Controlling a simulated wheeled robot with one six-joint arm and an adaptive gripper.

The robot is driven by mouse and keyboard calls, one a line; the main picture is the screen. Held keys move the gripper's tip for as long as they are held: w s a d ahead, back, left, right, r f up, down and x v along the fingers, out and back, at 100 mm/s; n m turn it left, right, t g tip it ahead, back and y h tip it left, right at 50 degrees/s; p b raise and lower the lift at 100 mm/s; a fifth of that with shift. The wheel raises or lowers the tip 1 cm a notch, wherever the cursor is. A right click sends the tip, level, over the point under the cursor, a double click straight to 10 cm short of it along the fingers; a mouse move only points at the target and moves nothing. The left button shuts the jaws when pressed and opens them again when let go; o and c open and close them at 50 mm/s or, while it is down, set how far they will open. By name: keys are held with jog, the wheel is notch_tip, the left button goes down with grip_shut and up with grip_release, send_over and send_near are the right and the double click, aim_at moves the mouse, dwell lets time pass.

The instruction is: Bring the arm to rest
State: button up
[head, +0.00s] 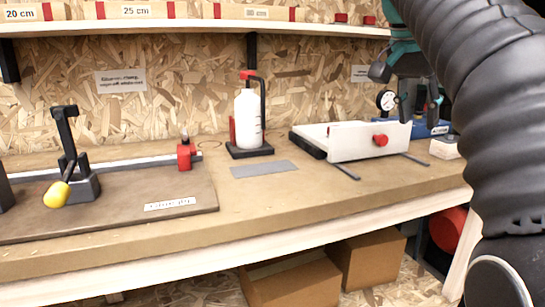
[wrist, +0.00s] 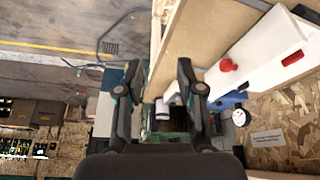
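My gripper (wrist: 160,80) shows in the wrist view with its two dark fingers spread apart. It is open, and I see nothing held between the fingers. The bench edge and some white and teal parts show beyond the fingertips. My arm, in a dark ribbed sleeve, fills the right side of the head view. It hides the right end of the bench.
The wooden bench (head: 250,211) carries a lever fixture (head: 82,187), a white bottle (head: 247,118) on a stand, a grey plate (head: 264,169) and a white box (head: 355,143) with a red knob. A shelf (head: 190,27) runs above. Cardboard boxes (head: 370,262) stand below.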

jog(key=s+a+f+n+t+y, duration=0.1)
jog(key=s+a+f+n, duration=0.2)
jog(key=s+f, duration=0.3)
jog(key=s+a+f+n+t+y, duration=0.1)
jog(key=s+a+f+n, duration=0.2)
jog(key=f, duration=1.3)
jog(key=s+a+f+n+t+y, duration=0.1)
jog(key=s+a+f+n, duration=0.2)
jog(key=s+f, duration=0.5)
notch_tip(320, 180, down, 4)
jog(key=shift+s+r+n+y, duration=0.2)
jog(key=shift+s+n+y, duration=0.2)
jog(key=shift+n, duration=0.4)
